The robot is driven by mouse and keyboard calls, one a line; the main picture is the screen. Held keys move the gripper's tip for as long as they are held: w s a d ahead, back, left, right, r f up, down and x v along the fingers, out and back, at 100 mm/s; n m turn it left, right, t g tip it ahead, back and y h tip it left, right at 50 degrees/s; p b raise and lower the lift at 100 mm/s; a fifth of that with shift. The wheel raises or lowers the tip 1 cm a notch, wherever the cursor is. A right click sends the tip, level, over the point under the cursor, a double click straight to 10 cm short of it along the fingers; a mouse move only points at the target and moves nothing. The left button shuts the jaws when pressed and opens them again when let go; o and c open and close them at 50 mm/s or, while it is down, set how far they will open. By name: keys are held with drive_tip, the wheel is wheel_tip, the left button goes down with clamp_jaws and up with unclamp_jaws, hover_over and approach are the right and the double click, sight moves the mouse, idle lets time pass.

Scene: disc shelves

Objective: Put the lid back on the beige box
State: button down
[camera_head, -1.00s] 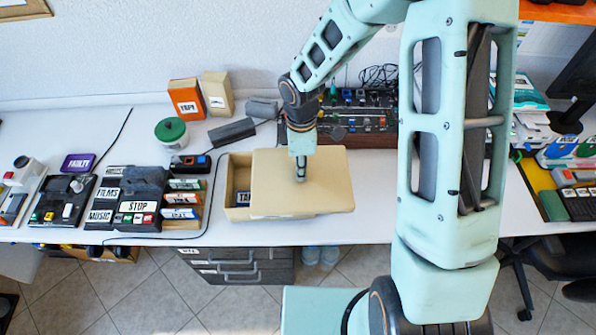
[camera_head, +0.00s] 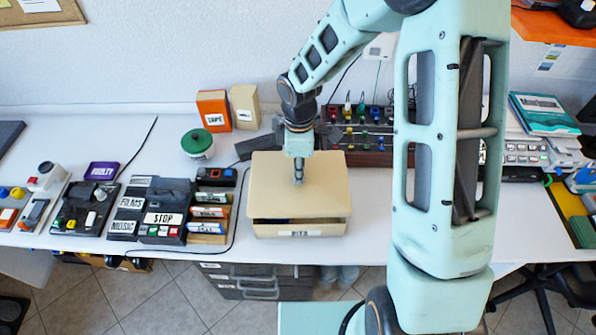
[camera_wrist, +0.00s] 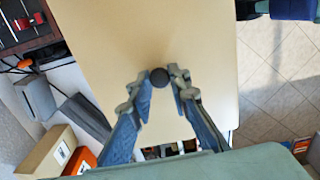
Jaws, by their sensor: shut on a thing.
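The beige box (camera_head: 328,230) stands on the white desk, with a label on its front wall. The flat beige lid (camera_head: 270,185) is over the box and hides most of its inside. A dark gap shows between the lid's front edge and the box's front wall, so the lid looks slightly raised or set back. My gripper (camera_head: 299,180) points down at the lid's middle. In the wrist view, its fingertips (camera_wrist: 159,80) are shut on the lid's small dark knob (camera_wrist: 159,76). The lid (camera_wrist: 145,35) fills the middle of that view. Whether its back edge touches the box is hidden.
A control panel (camera_head: 360,135) lies behind. The desk's front edge is close.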

sight(299, 186)
wheel_tip(299, 186, down, 6)
drive_tip(key=b, duration=0.4)
drive_tip(key=shift+f+b, duration=0.15)
drive_tip(key=shift+b, duration=0.2)
drive_tip(key=shift+f, duration=0.15)
idle(1.7)
drive_tip(key=c, duration=1.2)
unclamp_jaws()
drive_tip(key=shift+c, duration=0.2)
drive_tip(key=shift+r+p, duration=2.8)
drive_tip(key=shift+r, duration=0.75)
